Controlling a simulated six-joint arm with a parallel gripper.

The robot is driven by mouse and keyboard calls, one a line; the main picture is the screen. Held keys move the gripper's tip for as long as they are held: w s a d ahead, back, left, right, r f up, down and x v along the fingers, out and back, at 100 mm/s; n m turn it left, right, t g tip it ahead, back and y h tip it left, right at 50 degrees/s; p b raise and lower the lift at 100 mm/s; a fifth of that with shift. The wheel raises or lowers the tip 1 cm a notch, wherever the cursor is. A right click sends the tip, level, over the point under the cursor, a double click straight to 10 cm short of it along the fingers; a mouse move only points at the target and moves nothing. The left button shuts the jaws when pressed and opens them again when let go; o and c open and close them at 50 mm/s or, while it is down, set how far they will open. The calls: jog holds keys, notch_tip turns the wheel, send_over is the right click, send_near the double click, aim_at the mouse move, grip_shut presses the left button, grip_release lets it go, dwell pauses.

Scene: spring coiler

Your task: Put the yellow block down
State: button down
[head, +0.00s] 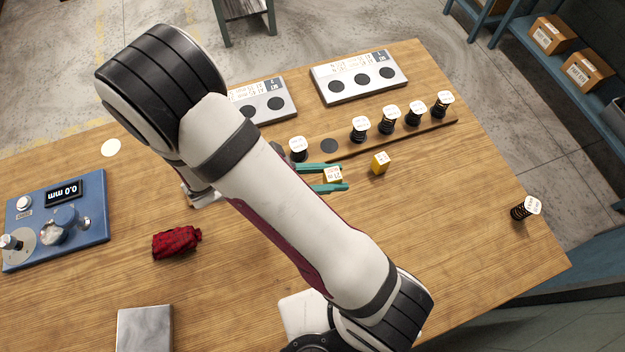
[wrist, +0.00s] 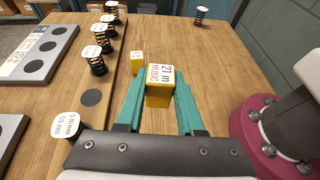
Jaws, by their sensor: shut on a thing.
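My gripper (head: 334,177) has teal fingers and is shut on a yellow block (head: 331,174) with a white printed label on top. In the wrist view the held yellow block (wrist: 159,98) sits between the fingertips (wrist: 160,98). I cannot tell whether its underside touches the table. A second yellow block (head: 380,162) stands on the bare wood, to the right of my gripper in the head view; it also shows beyond the fingers in the wrist view (wrist: 137,63).
A wooden strip (head: 437,127) carries several labelled black springs and an empty dark disc (head: 329,146). Two grey plates (head: 335,92) lie behind it. A lone spring (head: 519,211) stands far right. A red cloth (head: 176,243) and blue device (head: 85,238) lie left.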

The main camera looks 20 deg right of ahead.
jog(key=shift+r, duration=0.25)
jog(key=shift+w+a+n+t, duration=0.25)
jog(key=shift+w+n+t, duration=0.05)
jog(key=shift+w+t, duration=0.1)
jog(key=w+a+n+t+y, duration=0.3)
jog(key=w+a+n+t, duration=0.45)
jog(key=a, duration=0.35)
jog(key=n+t+y, duration=0.7)
jog(key=n+y, duration=0.3)
jog(key=n, duration=0.1)
send_over(134, 260)
jog(key=shift+g, duration=0.25)
notch_tip(134, 260, down, 6)
jog(key=shift+d+r, duration=0.15)
jog(key=shift+r, duration=0.1)
notch_tip(134, 260, down, 4)
jog(key=shift+f, duration=0.1)
jog(key=shift+f, duration=0.15)
